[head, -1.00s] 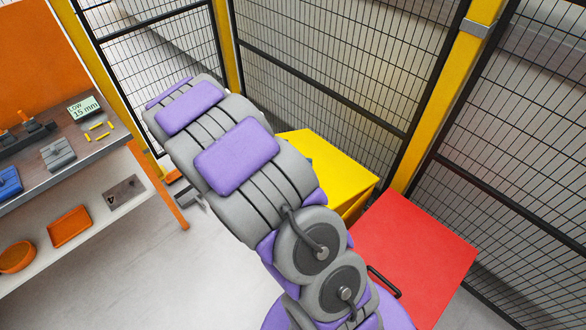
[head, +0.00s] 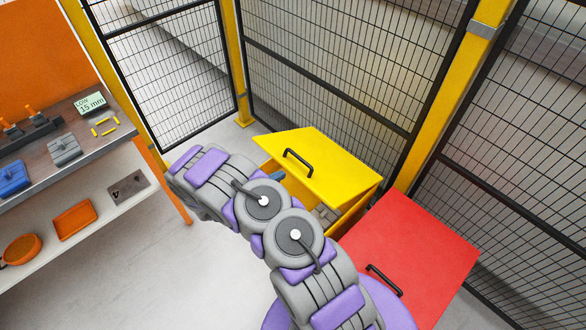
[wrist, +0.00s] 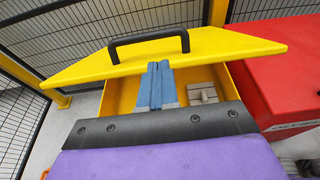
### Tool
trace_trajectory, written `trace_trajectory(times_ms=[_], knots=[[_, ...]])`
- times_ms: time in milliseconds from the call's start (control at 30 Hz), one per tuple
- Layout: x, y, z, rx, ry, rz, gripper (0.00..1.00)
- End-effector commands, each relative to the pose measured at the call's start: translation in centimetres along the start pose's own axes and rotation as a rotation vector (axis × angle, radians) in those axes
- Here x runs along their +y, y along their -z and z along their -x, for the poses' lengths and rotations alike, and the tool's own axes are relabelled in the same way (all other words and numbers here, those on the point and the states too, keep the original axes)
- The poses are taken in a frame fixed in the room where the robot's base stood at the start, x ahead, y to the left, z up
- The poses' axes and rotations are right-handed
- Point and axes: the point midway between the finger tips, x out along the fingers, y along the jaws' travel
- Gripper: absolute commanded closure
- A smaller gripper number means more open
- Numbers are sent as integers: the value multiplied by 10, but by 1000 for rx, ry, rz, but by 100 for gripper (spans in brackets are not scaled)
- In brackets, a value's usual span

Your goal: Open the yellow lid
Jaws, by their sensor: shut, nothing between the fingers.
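The yellow lid (head: 325,165) with a black handle (head: 298,163) sits partly raised and tilted on a yellow box (head: 350,215). A gap at its front shows the inside. In the wrist view the lid (wrist: 220,48) spans the top, its handle (wrist: 150,43) on top. My gripper (wrist: 160,70) is shut and empty; its blue fingers are at the lid's front edge, overlapping it from below the handle. Whether they touch the lid is unclear. In the head view the blue fingertips (head: 277,175) are mostly hidden behind my arm.
Grey parts (wrist: 202,93) lie inside the yellow box. A red box (head: 415,255) with a black handle stands close on the right. Mesh fencing (head: 330,70) runs behind. A workbench (head: 75,145) stands at left; the floor between is clear.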

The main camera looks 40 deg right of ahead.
Motion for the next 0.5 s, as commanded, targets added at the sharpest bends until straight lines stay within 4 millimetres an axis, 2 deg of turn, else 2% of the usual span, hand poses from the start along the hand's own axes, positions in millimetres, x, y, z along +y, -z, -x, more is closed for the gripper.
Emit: trace_trajectory(times_ms=[167,500], knots=[[-2,0,-20,0,6,-2,100],[-3,1,-78,0,7,-1,100]])
